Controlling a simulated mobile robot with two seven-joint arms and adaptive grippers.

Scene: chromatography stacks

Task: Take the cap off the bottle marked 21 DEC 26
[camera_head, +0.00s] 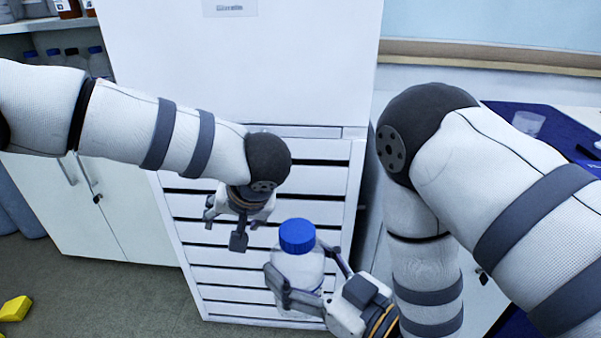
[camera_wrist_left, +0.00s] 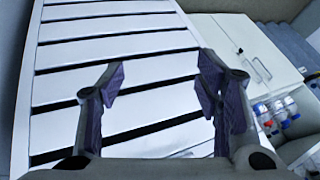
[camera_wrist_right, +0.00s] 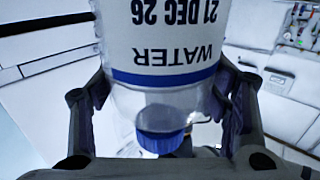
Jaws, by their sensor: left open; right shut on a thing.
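A clear bottle (camera_head: 298,268) with a blue cap (camera_head: 297,235) is held upright in front of the drawer stack in the head view. In the right wrist view its label (camera_wrist_right: 172,35) reads WATER and 21 DEC 26, upside down, and the cap (camera_wrist_right: 160,142) is on it. My right gripper (camera_head: 305,285) is shut around the bottle's body, with its fingers on both sides (camera_wrist_right: 165,100). My left gripper (camera_head: 238,222) is open and empty, a little left of the cap and apart from it. The left wrist view shows its spread fingers (camera_wrist_left: 165,85) with nothing between them.
A white drawer stack (camera_head: 345,190) stands behind both grippers. White cupboards (camera_head: 95,215) and a shelf with several bottles (camera_head: 75,52) are at the left. A yellow object (camera_head: 15,309) lies on the floor. A blue surface (camera_head: 555,135) is at the right.

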